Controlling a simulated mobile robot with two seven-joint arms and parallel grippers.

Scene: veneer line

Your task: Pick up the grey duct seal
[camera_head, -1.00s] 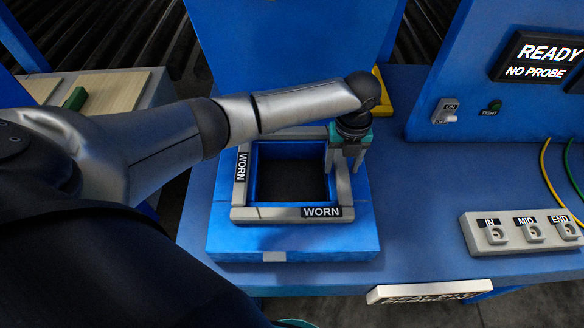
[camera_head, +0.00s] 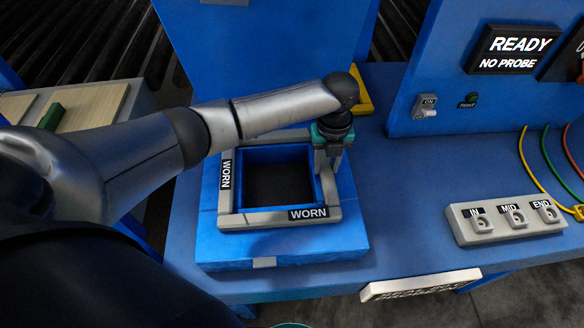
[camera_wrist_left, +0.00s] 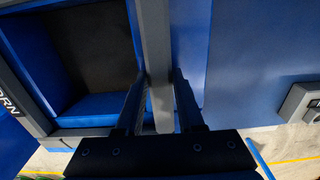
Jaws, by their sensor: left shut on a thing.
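The grey duct seal (camera_head: 262,218) is a square frame lying around a blue duct opening (camera_head: 240,170) with a dark inside. "WORN" labels show on its left and front sides. My left gripper (camera_head: 328,165) points down at the seal's right side and is shut on it. In the left wrist view, the fingers of my left gripper (camera_wrist_left: 160,78) stand on either side of a grey bar of the seal (camera_wrist_left: 155,40). The seal's far right corner is partly hidden by my arm. I cannot tell whether the seal is lifted at all. My right gripper is not in view.
A blue panel (camera_head: 260,40) stands behind the duct, with a yellow piece (camera_head: 362,100) beside it. At the right are a READY display (camera_head: 518,48), a switch (camera_head: 425,106), a grey IN/MID/END block (camera_head: 505,219) and coloured wires (camera_head: 545,160). Blue table between is clear.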

